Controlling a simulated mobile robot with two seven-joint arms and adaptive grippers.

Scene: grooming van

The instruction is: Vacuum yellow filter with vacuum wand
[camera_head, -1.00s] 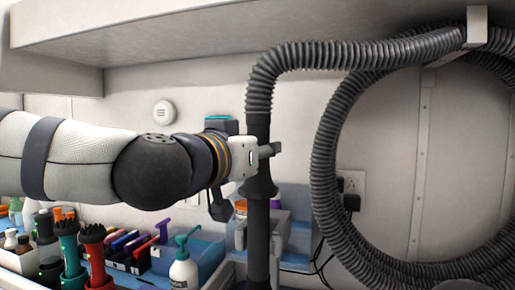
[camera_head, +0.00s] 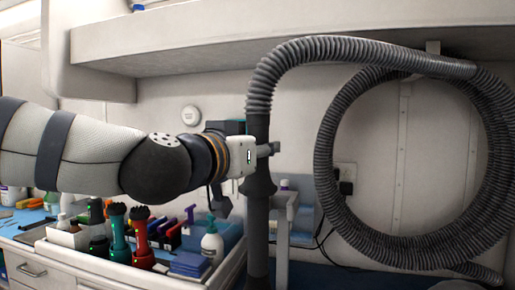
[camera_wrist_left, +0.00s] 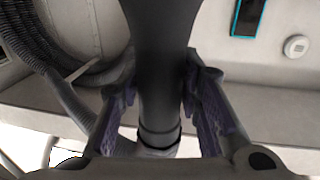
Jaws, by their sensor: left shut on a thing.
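The vacuum wand (camera_head: 258,235) is a dark upright tube in the middle of the head view, joined at its top to a ribbed grey hose. My left gripper (camera_head: 270,149) comes in from the left and is shut on the wand just below the hose end. In the left wrist view, the two purple-padded fingers of my left gripper (camera_wrist_left: 167,105) sit on either side of the dark wand (camera_wrist_left: 163,60). The wand's lower end is out of the frame. No yellow filter shows in these views. My right gripper is not in view.
The hose (camera_head: 335,130) loops over a wall hook (camera_head: 433,48) at the right. An overhead shelf (camera_head: 300,35) spans the top. A white tray (camera_head: 110,268) with bottles and grooming tools stands at lower left.

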